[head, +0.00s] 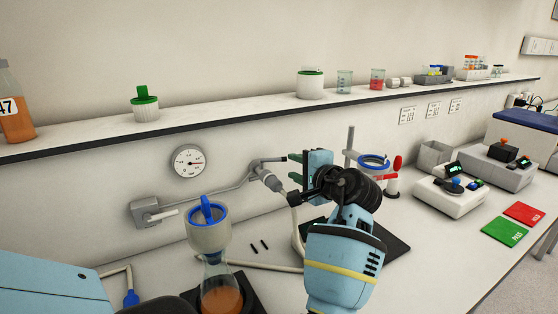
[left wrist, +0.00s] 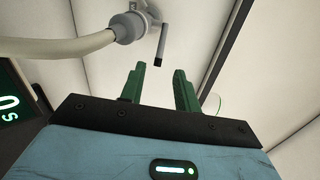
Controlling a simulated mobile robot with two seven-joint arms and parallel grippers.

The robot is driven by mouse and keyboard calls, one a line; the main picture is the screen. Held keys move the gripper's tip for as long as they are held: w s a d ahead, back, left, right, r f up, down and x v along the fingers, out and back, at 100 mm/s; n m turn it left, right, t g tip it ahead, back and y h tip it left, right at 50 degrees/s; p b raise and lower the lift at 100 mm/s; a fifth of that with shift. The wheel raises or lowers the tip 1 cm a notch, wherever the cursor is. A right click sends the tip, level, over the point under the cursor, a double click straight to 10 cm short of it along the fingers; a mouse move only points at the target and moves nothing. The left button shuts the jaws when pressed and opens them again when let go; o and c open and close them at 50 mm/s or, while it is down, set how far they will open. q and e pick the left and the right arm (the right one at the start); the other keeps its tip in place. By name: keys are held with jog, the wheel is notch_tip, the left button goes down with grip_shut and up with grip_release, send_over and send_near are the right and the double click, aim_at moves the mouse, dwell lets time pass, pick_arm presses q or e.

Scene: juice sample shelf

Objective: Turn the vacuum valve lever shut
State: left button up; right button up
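The grey vacuum valve (head: 266,177) sits at the end of a pipe on the back wall, with a hose running down from it. Its thin lever (head: 270,160) sticks out to the right and ends in a dark tip. In the left wrist view the valve (left wrist: 130,27) is at the top, and its lever (left wrist: 162,42) points down toward the gap between the fingers. My left gripper (head: 295,168) is open and empty, its green fingers pointing at the valve. The fingers (left wrist: 160,82) stand apart, with the lever tip just beyond them; no contact shows. My right gripper is not in view.
A round gauge (head: 189,161) hangs on the wall. A filter funnel (head: 208,231) stands on a flask (head: 220,290) of orange liquid at the front. A ring stand (head: 350,140) is behind my left gripper. A long shelf (head: 230,113) with jars and beakers runs above.

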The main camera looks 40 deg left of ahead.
aim_at(279, 160)
pick_arm(q)
jog(key=shift+x, duration=3.95)
grip_shut()
